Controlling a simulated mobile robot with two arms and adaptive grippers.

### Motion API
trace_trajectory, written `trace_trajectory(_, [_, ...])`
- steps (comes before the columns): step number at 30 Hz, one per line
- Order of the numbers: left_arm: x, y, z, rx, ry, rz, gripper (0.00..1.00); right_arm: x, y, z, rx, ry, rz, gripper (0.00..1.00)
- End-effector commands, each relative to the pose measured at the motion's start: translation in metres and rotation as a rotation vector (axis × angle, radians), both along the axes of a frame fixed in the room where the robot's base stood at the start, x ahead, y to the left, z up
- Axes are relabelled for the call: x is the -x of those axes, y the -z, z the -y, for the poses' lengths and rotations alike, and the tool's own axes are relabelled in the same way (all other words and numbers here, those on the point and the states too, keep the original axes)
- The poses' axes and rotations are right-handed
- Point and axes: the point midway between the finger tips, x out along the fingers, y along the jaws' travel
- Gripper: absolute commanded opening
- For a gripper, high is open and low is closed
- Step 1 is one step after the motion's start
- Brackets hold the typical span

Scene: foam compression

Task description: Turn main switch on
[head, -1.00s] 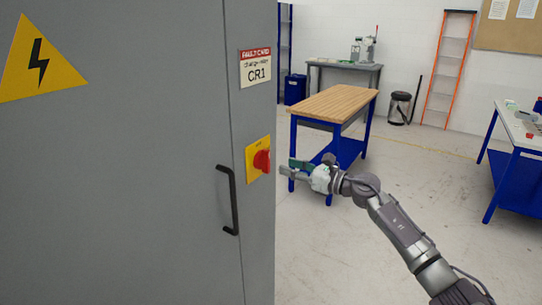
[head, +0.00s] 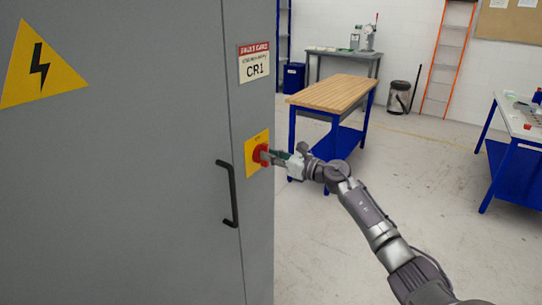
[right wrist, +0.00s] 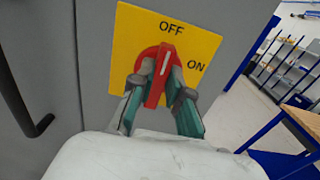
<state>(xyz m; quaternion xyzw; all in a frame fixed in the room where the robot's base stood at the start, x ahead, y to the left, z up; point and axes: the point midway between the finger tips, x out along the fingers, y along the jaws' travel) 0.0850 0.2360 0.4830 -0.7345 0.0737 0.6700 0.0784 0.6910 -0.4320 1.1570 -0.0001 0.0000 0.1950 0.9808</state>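The main switch is a red rotary knob (right wrist: 158,75) on a yellow plate (right wrist: 120,45) marked OFF and ON. In the right wrist view its white line points up toward OFF, with ON to the right. In the head view the red knob (head: 259,156) sits on the grey cabinet's narrow front, partly hidden by my fingers. My right gripper (head: 271,156) reaches it from the right. In the right wrist view its two fingers (right wrist: 161,85) lie on either side of the knob's handle, close in, and appear shut on it. My left gripper is not in view.
The grey cabinet (head: 130,190) fills the left, with a black door handle (head: 229,194) left of the switch. A wood-topped blue bench (head: 333,92) stands behind my right arm. Another table (head: 518,120) is at the right. Floor between them is clear.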

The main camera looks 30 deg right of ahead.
Motion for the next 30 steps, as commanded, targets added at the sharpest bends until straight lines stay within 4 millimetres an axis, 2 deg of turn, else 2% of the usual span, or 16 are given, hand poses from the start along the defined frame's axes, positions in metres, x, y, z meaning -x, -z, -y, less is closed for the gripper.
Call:
trace_trajectory(14, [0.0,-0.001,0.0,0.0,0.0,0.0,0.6,0.0,0.0,0.001,-0.045,0.001,-0.021,0.0])
trace_trajectory(20, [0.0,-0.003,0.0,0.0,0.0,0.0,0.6,0.0,0.0,0.002,-0.155,0.0,-0.067,0.0])
trace_trajectory(30, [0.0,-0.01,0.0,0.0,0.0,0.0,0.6,-0.001,0.0,0.004,-0.442,0.001,-0.186,0.0])
